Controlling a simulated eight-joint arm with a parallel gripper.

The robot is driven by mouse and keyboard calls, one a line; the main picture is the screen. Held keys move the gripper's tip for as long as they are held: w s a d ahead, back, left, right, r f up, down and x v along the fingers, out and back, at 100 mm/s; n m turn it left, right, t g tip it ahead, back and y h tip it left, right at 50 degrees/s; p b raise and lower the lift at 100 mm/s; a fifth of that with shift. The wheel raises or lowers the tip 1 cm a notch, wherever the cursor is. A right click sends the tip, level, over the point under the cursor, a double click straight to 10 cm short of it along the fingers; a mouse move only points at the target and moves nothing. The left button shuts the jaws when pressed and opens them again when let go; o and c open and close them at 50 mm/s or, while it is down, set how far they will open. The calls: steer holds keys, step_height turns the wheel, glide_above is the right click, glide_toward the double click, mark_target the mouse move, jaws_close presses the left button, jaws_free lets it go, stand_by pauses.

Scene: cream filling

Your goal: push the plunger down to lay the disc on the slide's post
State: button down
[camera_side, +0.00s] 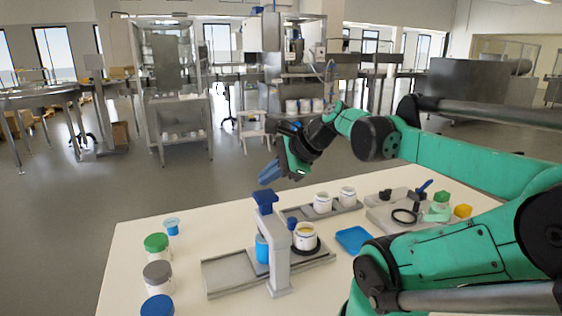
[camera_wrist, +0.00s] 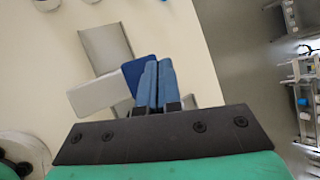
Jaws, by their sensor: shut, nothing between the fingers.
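The press is a grey stand (camera_side: 279,262) with a blue plunger cap (camera_side: 265,197) on top and a blue cylinder (camera_side: 262,248) under its arm. It straddles the long grey slide (camera_side: 228,274). My gripper (camera_side: 268,172) is shut and empty, a little above the plunger cap and apart from it. In the wrist view, my blue fingertips (camera_wrist: 154,68) are together and partly cover the blue cap (camera_wrist: 133,73). The grey stand (camera_wrist: 97,96) and slide (camera_wrist: 108,44) show below. I cannot make out the disc or the post.
A white cup with yellowish filling (camera_side: 306,237) sits right of the press in a dark ring. Lidded jars (camera_side: 157,275) line the left edge. A blue tray (camera_side: 353,239) lies to the right. The table's front middle is clear.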

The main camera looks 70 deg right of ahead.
steer(key=shift+r, duration=3)
